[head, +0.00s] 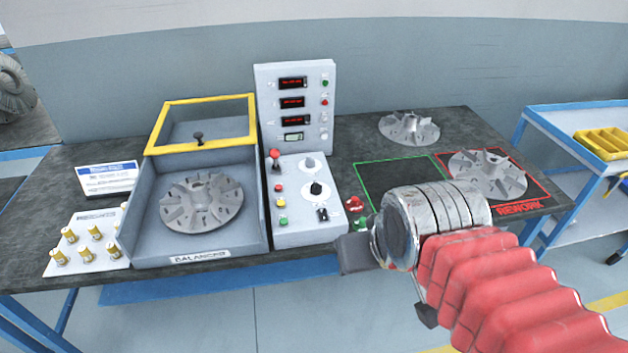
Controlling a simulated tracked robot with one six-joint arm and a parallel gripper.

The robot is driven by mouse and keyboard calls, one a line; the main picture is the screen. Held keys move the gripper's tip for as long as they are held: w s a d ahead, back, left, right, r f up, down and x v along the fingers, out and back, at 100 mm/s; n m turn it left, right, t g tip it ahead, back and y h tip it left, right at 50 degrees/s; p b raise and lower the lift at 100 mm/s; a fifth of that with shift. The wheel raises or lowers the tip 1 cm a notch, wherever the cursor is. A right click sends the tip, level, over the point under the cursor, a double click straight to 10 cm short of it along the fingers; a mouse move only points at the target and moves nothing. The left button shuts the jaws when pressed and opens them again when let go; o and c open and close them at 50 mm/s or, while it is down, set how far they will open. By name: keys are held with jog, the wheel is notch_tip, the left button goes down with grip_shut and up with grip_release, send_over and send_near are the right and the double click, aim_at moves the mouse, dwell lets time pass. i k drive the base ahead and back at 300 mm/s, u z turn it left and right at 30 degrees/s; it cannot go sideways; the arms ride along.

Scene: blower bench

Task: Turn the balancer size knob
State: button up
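The balancer (198,257) stands on the bench, with a finned rotor (201,201) lying in its bay and its yellow-framed cover (204,146) raised. Its control panel (305,237) is to the right of the bay. A black knob (316,189) sits on a pale dial there, and a grey knob (308,163) is above it; their labels are too small to read, so I cannot tell which is the size knob. My gripper (391,284) is in front of the bench, right of and nearer than the panel, touching neither knob. Its dark fingers are apart, with nothing seen between them.
A red lever (275,157) and several buttons share the panel; a display tower (296,103) rises behind. Rotors lie at the back right (409,127) and in the red rework square (527,206). A board with several brass pieces (60,257) is at left.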

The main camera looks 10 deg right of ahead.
aim_at(315, 188)
jog(key=u, duration=0.05)
jog(key=i, duration=0.95)
jog(key=z, duration=0.05)
